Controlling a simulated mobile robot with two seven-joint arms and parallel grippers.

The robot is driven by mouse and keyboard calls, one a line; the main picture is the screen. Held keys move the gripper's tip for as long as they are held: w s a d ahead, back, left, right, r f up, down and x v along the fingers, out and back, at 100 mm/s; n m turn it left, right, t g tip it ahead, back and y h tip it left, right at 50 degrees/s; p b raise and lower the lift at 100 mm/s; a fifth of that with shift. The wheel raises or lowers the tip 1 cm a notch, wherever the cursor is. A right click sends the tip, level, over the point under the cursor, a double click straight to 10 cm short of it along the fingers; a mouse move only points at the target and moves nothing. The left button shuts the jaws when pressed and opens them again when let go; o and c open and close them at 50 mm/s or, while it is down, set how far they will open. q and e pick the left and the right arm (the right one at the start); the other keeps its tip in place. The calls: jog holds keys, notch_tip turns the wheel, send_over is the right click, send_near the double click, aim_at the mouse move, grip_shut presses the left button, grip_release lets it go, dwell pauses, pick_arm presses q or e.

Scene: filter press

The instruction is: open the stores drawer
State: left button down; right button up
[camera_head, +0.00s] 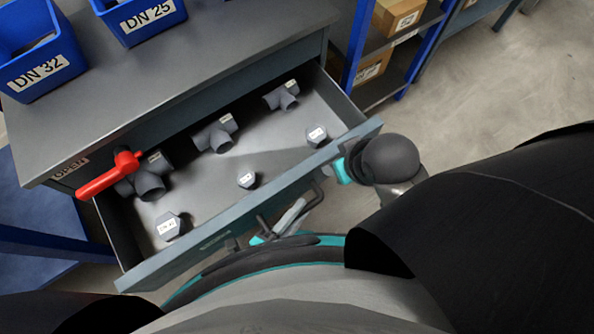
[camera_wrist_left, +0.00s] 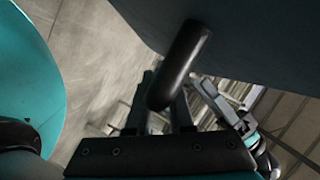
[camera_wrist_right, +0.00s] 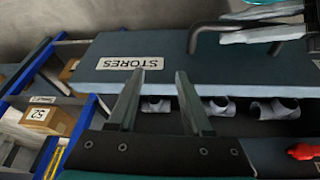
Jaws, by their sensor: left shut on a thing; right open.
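The stores drawer (camera_head: 260,205) stands pulled out from under the grey bench, with grey pipe fittings inside. Its front carries a STORES label (camera_wrist_right: 121,62), upside down in the right wrist view. My left gripper (camera_head: 290,216) is shut on the dark bar handle (camera_wrist_left: 183,65) on the drawer front. The right wrist view also shows the left fingers at the handle (camera_wrist_right: 240,24). My right gripper (camera_wrist_right: 161,75) is open and empty, close to the drawer front. In the head view it is by the front's right end, its fingers mostly hidden.
Blue bins (camera_head: 40,50) stand on the bench top (camera_head: 200,45). A blue-framed shelf (camera_head: 362,45) with cardboard boxes stands right of the bench. Open floor (camera_head: 480,90) lies beyond.

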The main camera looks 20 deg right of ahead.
pick_arm(q)
jog(key=c, duration=0.8)
grip_release()
